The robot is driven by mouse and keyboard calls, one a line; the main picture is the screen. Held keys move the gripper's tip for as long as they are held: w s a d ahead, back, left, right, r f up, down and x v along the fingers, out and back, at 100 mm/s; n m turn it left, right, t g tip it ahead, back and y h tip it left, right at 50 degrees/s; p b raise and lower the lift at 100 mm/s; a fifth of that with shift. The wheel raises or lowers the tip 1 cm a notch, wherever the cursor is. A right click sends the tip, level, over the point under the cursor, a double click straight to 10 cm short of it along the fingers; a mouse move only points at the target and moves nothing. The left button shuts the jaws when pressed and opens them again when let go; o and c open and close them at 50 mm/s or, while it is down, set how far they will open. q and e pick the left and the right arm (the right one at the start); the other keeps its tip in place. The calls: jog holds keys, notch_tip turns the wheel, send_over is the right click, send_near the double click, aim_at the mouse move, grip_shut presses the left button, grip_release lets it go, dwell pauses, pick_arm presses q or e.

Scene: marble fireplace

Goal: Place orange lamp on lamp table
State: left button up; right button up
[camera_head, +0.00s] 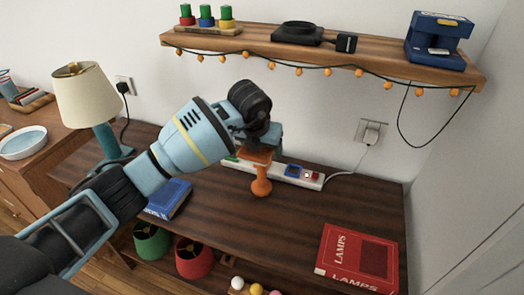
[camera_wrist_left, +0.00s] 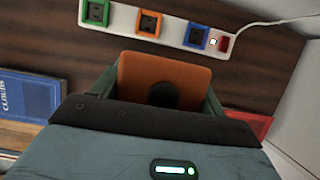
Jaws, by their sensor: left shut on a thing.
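The orange lamp (camera_head: 261,187) hangs from my left gripper (camera_head: 260,149) in the head view, over the dark wooden table (camera_head: 210,225). Its square orange plate (camera_wrist_left: 140,72), with a dark round spot, lies between the fingers in the left wrist view. The left gripper is shut on it. A narrow stem and rounded end point down; I cannot tell whether that end touches the table. The dark table carries a teal lamp with a cream shade (camera_head: 88,97) at its left end; I cannot tell whether this is the lamp table. My right gripper is not in view.
A white power strip (camera_head: 312,182) with coloured sockets lies behind the orange lamp. A blue book (camera_head: 169,198) lies left, a red LAMPS book (camera_head: 357,258) right. A wall shelf (camera_head: 370,52) with hanging lights is above. Green (camera_head: 152,242) and red (camera_head: 194,260) shades stand below.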

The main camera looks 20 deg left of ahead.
pick_arm(q)
jog(key=shift+f, duration=0.6)
jog(key=shift+f, duration=0.15)
jog(key=o, duration=1.5)
jog(key=shift+o, duration=0.2)
jog(key=shift+r, duration=0.4)
jog(key=p+v, duration=0.1)
jog(key=v, duration=1)
jog(key=shift+s+r, duration=0.15)
jog(key=shift+s, duration=0.1)
